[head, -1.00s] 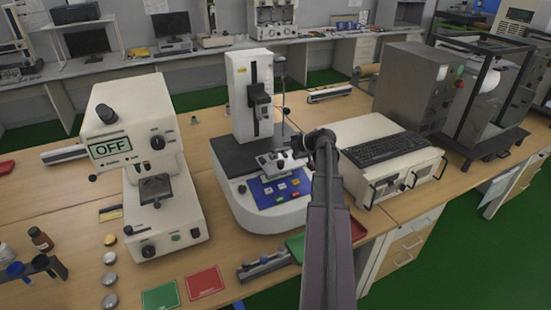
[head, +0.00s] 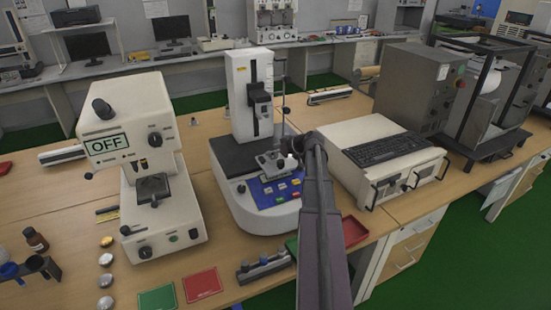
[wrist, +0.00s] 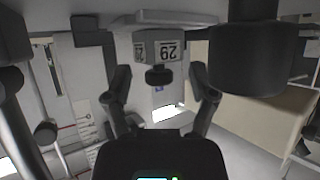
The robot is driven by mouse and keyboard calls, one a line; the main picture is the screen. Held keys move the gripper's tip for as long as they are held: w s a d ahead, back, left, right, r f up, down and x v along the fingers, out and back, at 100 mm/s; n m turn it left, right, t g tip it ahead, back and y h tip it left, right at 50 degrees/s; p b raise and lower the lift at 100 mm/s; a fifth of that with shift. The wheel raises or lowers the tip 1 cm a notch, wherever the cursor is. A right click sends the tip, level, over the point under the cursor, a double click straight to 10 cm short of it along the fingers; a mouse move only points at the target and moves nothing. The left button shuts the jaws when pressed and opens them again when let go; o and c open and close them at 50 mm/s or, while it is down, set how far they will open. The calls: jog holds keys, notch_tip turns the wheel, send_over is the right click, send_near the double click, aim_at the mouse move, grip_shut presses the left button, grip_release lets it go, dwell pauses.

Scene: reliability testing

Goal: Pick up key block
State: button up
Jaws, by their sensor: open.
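I cannot tell for sure which thing is the key block. In the wrist view a pale block-like thing marked 29, upside down (wrist: 166,48), shows beyond my fingers; its distance is unclear. My gripper (wrist: 162,88) is open, with a dark finger on each side and nothing visibly held between them. In the head view my arm reaches over the front of the white tester (head: 253,105), and the fingertips cannot be made out. A small metal fixture (head: 272,162) sits on the tester's base, left of my arm's end.
A white instrument reading OFF (head: 140,165) stands left. A white unit with a keyboard (head: 385,150) stands close right of my arm. A small rack (head: 264,267), a red tray (head: 354,231) and green (head: 158,299) and red (head: 203,284) cards lie along the front.

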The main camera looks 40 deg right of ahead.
dwell(0.4)
grip_shut()
jog(key=shift+r, duration=0.1)
notch_tip(320, 180, up, 4)
jog(key=p, duration=0.4)
jog(key=s+d+p, duration=0.1)
jog(key=s+d, duration=0.6)
jog(key=s, duration=0.7)
jog(key=shift+d+r, duration=0.2)
jog(key=shift+r, duration=0.2)
jog(key=shift+s, duration=0.1)
